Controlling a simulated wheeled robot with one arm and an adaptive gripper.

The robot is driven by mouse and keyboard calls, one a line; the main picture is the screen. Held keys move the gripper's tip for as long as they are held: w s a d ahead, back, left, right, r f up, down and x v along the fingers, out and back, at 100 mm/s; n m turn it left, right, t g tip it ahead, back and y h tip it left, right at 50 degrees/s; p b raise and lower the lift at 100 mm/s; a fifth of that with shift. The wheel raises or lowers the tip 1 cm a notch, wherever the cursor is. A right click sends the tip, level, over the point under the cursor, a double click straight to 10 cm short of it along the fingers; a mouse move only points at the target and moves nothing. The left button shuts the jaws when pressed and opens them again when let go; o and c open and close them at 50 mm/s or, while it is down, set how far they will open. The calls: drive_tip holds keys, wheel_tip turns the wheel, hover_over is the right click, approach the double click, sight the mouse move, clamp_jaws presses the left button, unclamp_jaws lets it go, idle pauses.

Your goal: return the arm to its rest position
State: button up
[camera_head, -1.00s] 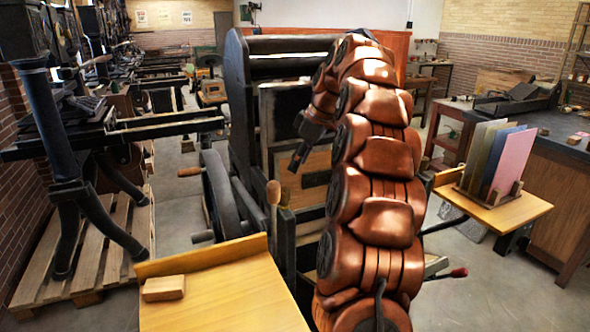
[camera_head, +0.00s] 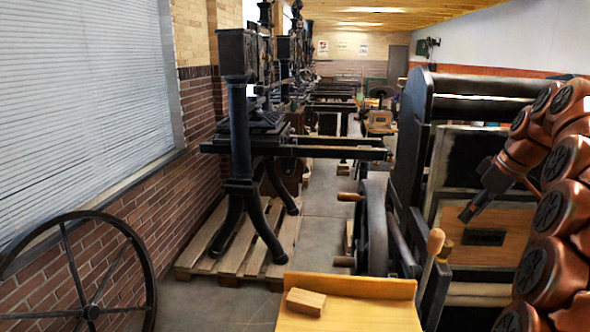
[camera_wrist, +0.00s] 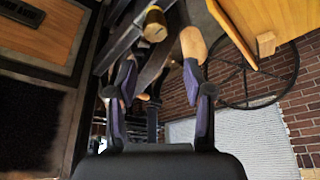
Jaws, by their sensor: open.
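My copper-coloured arm (camera_head: 555,190) is bent over at the right edge of the head view, partly cut off by it. My gripper (camera_head: 466,213) hangs from it, dark and small, pointing down and left in front of the black hand press (camera_head: 415,110). The wrist view shows my gripper (camera_wrist: 160,75) with its two dark fingers apart and nothing held between them. A wooden handle (camera_wrist: 193,45) appears just beyond the right finger in that view; I cannot tell how far it is from the finger.
A yellow wooden shelf (camera_head: 350,315) with a small wooden block (camera_head: 305,302) is at the bottom. An upright wooden-topped lever (camera_head: 435,240) stands by the press. Another press (camera_head: 240,150) stands on a pallet (camera_head: 225,262). A large spoked wheel (camera_head: 150,285) is at left. Floor between the presses is clear.

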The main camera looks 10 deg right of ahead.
drive_tip(key=s+a+f+m+g, duration=0.1)
drive_tip(key=s+a+f, duration=0.15)
drive_tip(key=a, duration=0.45)
drive_tip(key=s+a+f+g, duration=0.1)
drive_tip(key=s+a, duration=0.3)
drive_tip(key=a, duration=0.4)
drive_tip(key=s+a+f+m+g, duration=0.1)
drive_tip(key=s+a+f, duration=0.1)
drive_tip(key=s+a, duration=0.35)
drive_tip(key=s+a+f+m+g, duration=0.1)
drive_tip(key=s+a+f, duration=0.2)
drive_tip(key=s, duration=0.4)
drive_tip(key=s+a+f+m+h, duration=0.1)
drive_tip(key=s+a+f, duration=0.2)
drive_tip(key=s+f, duration=0.3)
drive_tip(key=s+a+f+m+g+h, duration=0.1)
drive_tip(key=s+a+f+m, duration=0.1)
drive_tip(key=s, duration=0.7)
wheel_tip(320, 180, down, 2)
drive_tip(key=shift+s+a+f+g, duration=0.2)
drive_tip(key=shift+a+g, duration=0.1)
drive_tip(key=shift+a, duration=0.15)
